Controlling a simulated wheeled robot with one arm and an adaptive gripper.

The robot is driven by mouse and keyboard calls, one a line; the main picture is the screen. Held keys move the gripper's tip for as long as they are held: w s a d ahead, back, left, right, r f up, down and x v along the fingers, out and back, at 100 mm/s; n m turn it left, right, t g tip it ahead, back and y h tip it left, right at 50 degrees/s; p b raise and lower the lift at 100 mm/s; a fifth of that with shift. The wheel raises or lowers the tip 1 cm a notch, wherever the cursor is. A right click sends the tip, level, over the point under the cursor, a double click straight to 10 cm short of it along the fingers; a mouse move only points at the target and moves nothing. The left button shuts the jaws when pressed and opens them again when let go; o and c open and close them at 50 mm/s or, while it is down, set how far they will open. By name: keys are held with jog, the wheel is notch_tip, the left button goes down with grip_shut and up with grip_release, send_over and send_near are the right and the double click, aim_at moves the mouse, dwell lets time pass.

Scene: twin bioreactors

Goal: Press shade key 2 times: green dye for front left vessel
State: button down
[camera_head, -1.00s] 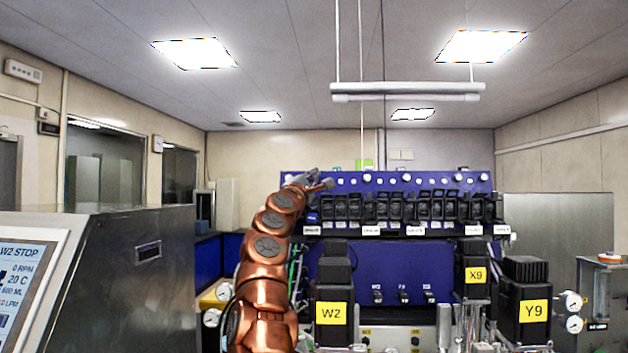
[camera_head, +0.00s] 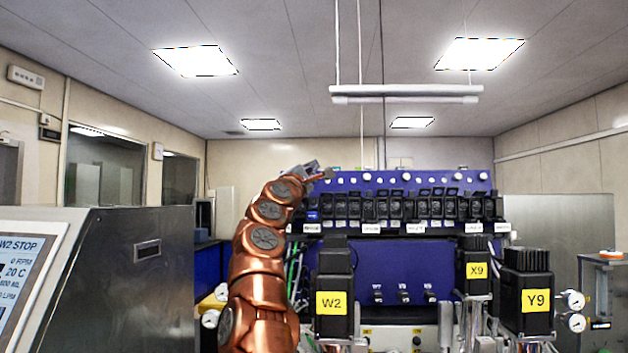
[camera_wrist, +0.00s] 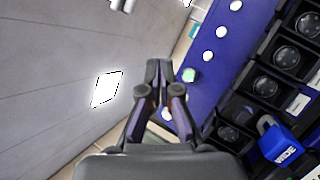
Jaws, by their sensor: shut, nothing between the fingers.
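My gripper (camera_head: 318,172) is raised at the upper left corner of the blue panel (camera_head: 350,182). In the wrist view my gripper (camera_wrist: 158,70) is shut and empty, with its fingertips together beside the panel's edge. A row of round white buttons runs along the panel; one close to the fingertips (camera_wrist: 188,75) looks greenish. I cannot tell whether the fingertips touch anything. No label reading shade is legible, so I cannot tell which thing is the shade key. Motors marked W2 (camera_head: 332,301), X9 (camera_head: 476,270) and Y9 (camera_head: 535,299) stand in front; the vessels are mostly hidden.
Below the buttons is a row of black pump heads (camera_head: 423,208); a blue clip marked WIDE (camera_wrist: 280,142) sits on one. A metal cabinet with a screen (camera_head: 22,275) stands at the left. A lamp bar (camera_head: 407,94) hangs above the panel. Open air lies above the panel.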

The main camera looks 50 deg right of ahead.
jog(key=shift+d, duration=0.1)
jog(key=shift+w+d+f+p, duration=0.25)
jog(key=shift+w+d+p, duration=0.25)
jog(key=shift+d+p, duration=0.15)
jog(key=shift+w+d+f+p, duration=0.2)
jog(key=shift+w+d+p, duration=0.3)
jog(key=shift+p, duration=0.25)
jog(key=shift+w+d+p, duration=0.25)
jog(key=shift+d+p, duration=0.05)
jog(key=shift+p, duration=0.15)
